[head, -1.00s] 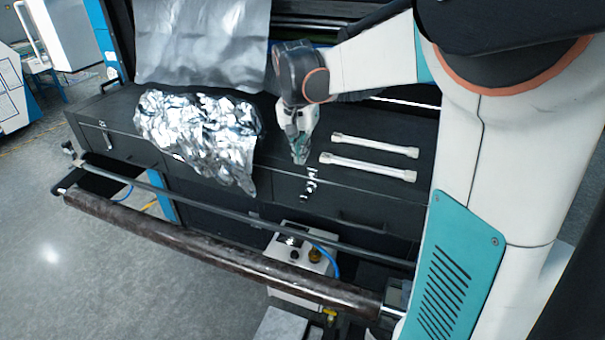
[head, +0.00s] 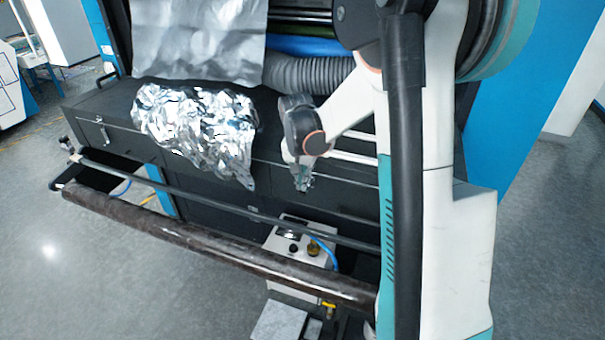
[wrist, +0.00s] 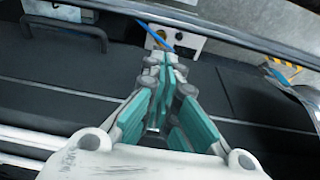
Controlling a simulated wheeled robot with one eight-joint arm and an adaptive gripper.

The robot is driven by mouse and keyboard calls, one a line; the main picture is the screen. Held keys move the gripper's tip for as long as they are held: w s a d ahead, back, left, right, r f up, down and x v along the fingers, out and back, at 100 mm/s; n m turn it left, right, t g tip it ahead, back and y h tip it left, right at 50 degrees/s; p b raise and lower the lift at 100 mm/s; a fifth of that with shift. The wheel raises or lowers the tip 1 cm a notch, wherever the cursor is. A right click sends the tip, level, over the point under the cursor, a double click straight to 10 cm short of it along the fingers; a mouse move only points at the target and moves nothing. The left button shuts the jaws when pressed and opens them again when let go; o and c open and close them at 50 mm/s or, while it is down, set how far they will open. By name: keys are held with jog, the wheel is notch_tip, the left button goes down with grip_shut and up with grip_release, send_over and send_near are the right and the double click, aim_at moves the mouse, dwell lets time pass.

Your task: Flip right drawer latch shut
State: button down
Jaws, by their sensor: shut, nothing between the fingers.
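My gripper (head: 304,184) is shut with its fingers pointing down at the front of the right drawer (head: 345,208), at the place of its latch. The latch is hidden behind the fingers in the head view. I cannot tell whether the fingers touch it or how its lever stands. In the wrist view my gripper (wrist: 166,62) has its teal fingers together, over the edge of the dark cabinet. The drawer front (wrist: 110,60) shows there with a black handle (wrist: 65,32). The latch is not clear behind the fingertips.
Crumpled foil (head: 195,130) lies on the black cabinet top and hangs over its front, left of my gripper. A steel bar (head: 220,205) and a brown roller (head: 210,245) run in front of the drawers. A white control box (head: 300,250) stands below. White rods (head: 345,157) lie behind my arm.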

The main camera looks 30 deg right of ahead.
jog(key=shift+f, duration=0.1)
dwell(0.3)
jog(key=shift+s+a+f+b, duration=0.1)
jog(key=shift+a+f+b, duration=0.05)
jog(key=shift+b, duration=0.3)
jog(key=shift+s+f+t+h+b, duration=0.1)
jog(key=shift+f+t+h+b, duration=0.05)
jog(key=shift+t+h+b, duration=0.3)
notch_tip(320, 180, down, 9)
jog(key=t+h+b, duration=0.6)
jog(key=h+b, duration=0.2)
jog(key=b, duration=1.2)
jog(key=shift+b, duration=0.3)
jog(key=shift+f+t+h, duration=0.1)
jog(key=shift+t+h, duration=0.15)
